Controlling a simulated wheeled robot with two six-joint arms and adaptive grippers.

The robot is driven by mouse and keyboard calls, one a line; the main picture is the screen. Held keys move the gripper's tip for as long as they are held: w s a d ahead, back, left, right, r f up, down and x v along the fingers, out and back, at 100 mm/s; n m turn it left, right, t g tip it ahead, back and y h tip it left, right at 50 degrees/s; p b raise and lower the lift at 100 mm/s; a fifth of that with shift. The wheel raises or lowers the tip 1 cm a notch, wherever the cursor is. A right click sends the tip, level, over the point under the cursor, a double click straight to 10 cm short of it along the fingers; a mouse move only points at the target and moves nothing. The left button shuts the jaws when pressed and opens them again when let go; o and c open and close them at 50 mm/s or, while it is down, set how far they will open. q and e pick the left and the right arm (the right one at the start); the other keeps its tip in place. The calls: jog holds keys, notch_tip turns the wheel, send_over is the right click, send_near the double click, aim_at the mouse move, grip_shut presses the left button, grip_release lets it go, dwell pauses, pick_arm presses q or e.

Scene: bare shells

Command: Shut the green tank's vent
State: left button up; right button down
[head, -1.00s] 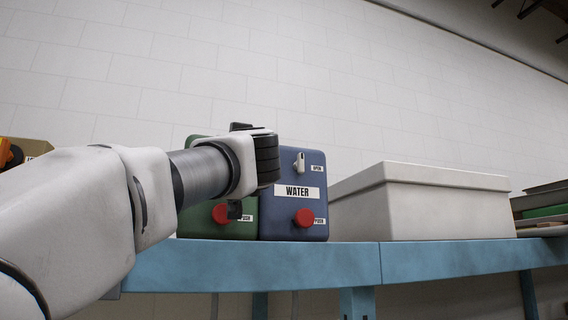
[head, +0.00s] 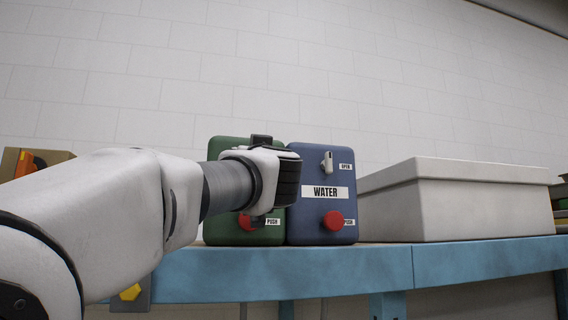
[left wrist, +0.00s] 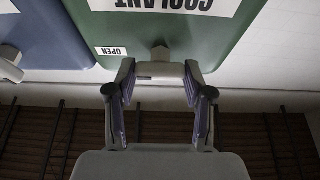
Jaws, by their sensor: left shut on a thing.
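The green tank (head: 222,230) stands on the blue-edged shelf, partly hidden behind my left arm in the head view. Its red push button (head: 245,222) shows below my wrist. In the left wrist view the tank (left wrist: 120,40) appears upside down, with a COOLANT label (left wrist: 165,6) and an OPEN label (left wrist: 111,51). Its pale vent lever (left wrist: 160,52) sits between my left fingertips (left wrist: 160,70), which are shut on it. The lever's exact angle is hard to make out. In the head view my wrist hides the vent and fingers. My right gripper is not in view.
A blue WATER tank (head: 322,212) stands close against the green tank's right side, with its own vent lever (head: 327,162) and red button (head: 333,221). A large pale lidded box (head: 455,205) is further right. A brown box with an orange part (head: 30,162) is at far left.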

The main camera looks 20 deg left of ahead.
pick_arm(q)
jog(key=shift+n+g, duration=0.3)
jog(key=shift+n, duration=0.3)
jog(key=shift+w+n+g+y, duration=0.1)
jog(key=shift+n+g+y, duration=0.45)
jog(key=shift+n, duration=0.9)
jog(key=shift+s+n+g+y, duration=0.1)
jog(key=shift+n+g+y, duration=0.45)
jog(key=shift+n, duration=0.95)
jog(key=shift+w+n+g+y, duration=0.1)
jog(key=shift+n+g+y, duration=0.45)
jog(key=shift+n, duration=0.9)
jog(key=shift+g, duration=0.25)
jog(key=o, duration=1.2)
jog(key=shift+c, duration=0.2)
